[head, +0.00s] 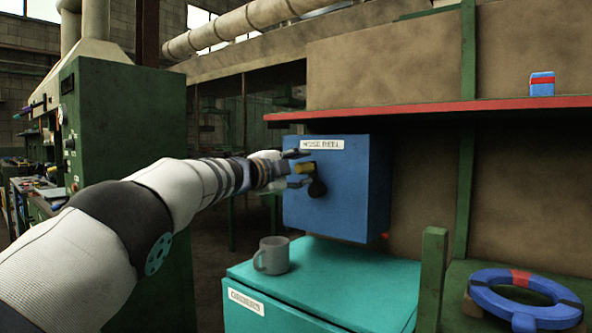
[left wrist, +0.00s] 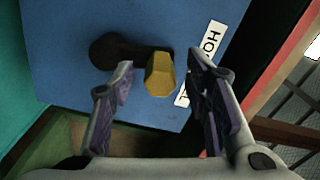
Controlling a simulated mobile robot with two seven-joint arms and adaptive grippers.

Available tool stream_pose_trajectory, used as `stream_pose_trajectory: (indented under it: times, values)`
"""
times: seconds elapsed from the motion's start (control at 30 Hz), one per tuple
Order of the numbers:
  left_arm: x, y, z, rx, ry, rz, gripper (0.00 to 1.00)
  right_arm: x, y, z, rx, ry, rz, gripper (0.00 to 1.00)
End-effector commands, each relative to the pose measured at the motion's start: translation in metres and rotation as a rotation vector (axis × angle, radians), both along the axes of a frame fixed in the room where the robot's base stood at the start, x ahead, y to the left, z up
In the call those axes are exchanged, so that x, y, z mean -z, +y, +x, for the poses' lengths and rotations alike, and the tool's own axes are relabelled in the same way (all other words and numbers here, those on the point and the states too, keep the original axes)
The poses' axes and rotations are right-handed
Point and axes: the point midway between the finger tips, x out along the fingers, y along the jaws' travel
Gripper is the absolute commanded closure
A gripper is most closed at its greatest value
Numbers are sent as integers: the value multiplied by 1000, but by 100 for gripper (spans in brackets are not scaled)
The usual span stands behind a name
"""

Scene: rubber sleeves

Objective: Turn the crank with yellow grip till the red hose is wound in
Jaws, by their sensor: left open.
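The blue hose reel box (head: 348,205) hangs under a shelf and carries a white HOSE REEL label. Its black crank (head: 317,188) is on the front face, with the yellow grip (head: 305,168) above and left of the hub. My left gripper (head: 299,169) is open at the grip. In the left wrist view the yellow grip (left wrist: 160,76) stands between the open fingertips (left wrist: 160,70), with gaps on both sides. The black crank (left wrist: 120,50) runs left from it. A small red piece (head: 385,236) shows at the box's lower right, perhaps the hose end. My right gripper is out of view.
A grey mug (head: 272,255) stands on the teal cabinet (head: 320,290) below the box. The red-edged shelf (head: 440,108) juts out above, bearing a small blue box (head: 542,84).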

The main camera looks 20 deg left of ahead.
Motion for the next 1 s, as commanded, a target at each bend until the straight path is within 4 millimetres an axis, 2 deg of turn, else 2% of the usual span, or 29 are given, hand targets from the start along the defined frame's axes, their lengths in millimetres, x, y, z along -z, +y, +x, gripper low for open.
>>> stream_pose_trajectory:
  times: [0.13, 0.27, 0.5, 0.63, 0.8, 1.0]
  values:
    - [-2, 6, -10, -3, 3, -4, 57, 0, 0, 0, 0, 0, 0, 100]
    - [-2, 10, -30, -1, 1, -5, 57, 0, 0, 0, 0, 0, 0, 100]
    - [-3, 29, -80, -1, -2, -3, 57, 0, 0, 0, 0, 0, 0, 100]
    - [-2, 36, -101, 1, -3, 0, 57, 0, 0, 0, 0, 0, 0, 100]
    - [-1, 40, -112, 3, -2, -1, 57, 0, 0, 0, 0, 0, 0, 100]
    - [-1, 40, -112, 3, -2, -1, 57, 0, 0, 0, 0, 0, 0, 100]
